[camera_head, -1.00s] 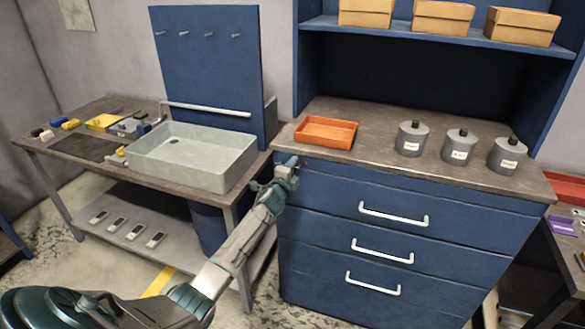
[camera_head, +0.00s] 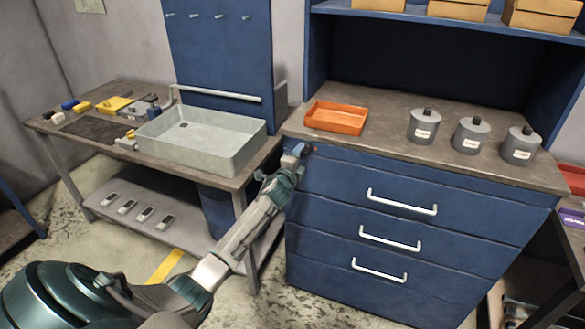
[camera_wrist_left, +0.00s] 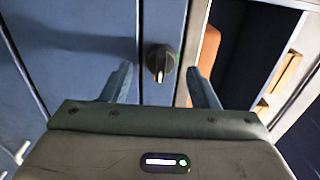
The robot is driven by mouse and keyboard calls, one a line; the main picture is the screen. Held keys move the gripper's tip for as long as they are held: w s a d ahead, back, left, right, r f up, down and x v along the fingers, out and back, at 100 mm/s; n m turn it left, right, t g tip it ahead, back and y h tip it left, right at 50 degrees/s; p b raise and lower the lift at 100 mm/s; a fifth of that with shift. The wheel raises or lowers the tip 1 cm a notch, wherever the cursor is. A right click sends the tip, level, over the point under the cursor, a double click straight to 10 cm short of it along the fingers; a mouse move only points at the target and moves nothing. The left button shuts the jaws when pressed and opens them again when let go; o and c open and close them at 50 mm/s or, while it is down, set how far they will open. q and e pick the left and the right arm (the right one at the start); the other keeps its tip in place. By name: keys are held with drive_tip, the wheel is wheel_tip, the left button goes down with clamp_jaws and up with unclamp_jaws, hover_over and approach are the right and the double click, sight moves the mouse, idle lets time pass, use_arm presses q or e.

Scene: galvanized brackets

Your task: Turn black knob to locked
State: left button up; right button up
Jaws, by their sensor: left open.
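The black knob (camera_wrist_left: 160,60) is round, with a pale pointer mark that points down in the left wrist view. It sits on a blue front panel (camera_wrist_left: 80,50), and a small green mark shows at its right edge. My left gripper (camera_wrist_left: 160,78) is open, with one finger on each side of the knob and gaps between fingers and knob. In the head view my left gripper (camera_head: 297,152) is at the upper left corner of the blue drawer cabinet (camera_head: 340,180), where it largely hides the knob. My right gripper is not in view.
An orange tray (camera_head: 336,117) and several grey lidded canisters (camera_head: 424,127) stand on the cabinet top. To the left is a workbench with a grey basin (camera_head: 205,140). White drawer handles (camera_head: 402,201) stick out of the cabinet front.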

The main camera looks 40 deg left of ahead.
use_arm(q)
drive_tip(key=b+v, duration=0.1)
drive_tip(key=v, duration=0.7)
drive_tip(key=shift+b, duration=0.4)
drive_tip(key=shift+s, duration=0.1)
drive_tip(key=s+f+n+g, duration=0.2)
drive_tip(key=s+f, duration=0.1)
drive_tip(key=f, duration=0.8)
drive_tip(key=s+f+n+g, duration=0.2)
drive_tip(key=s+f, duration=0.1)
drive_tip(key=f, duration=0.7)
drive_tip(key=s+d+f+n+g+h, duration=0.1)
drive_tip(key=s+d+f+n+g, duration=0.15)
drive_tip(key=s+f, duration=0.6)
drive_tip(key=s+d+f+n+g, duration=0.1)
drive_tip(key=s+f+n+g, duration=0.15)
drive_tip(key=s+f, duration=0.65)
drive_tip(key=s+d+f+n+g, duration=0.2)
drive_tip(key=s+d+f, duration=0.2)
drive_tip(key=s+f, duration=0.4)
drive_tip(key=s+d+f+n+g+h, duration=0.1)
drive_tip(key=s+f, duration=0.6)
drive_tip(key=s, duration=0.9)
drive_tip(key=s+d+f+n+g+h, duration=0.1)
drive_tip(key=s+d+f+n+g, duration=0.2)
drive_tip(key=s+d+f, duration=0.4)
drive_tip(key=s+f+g, duration=0.1)
drive_tip(key=s, duration=0.4)
drive_tip(key=shift+s+f, duration=0.25)
drive_tip(key=shift+f, duration=0.15)
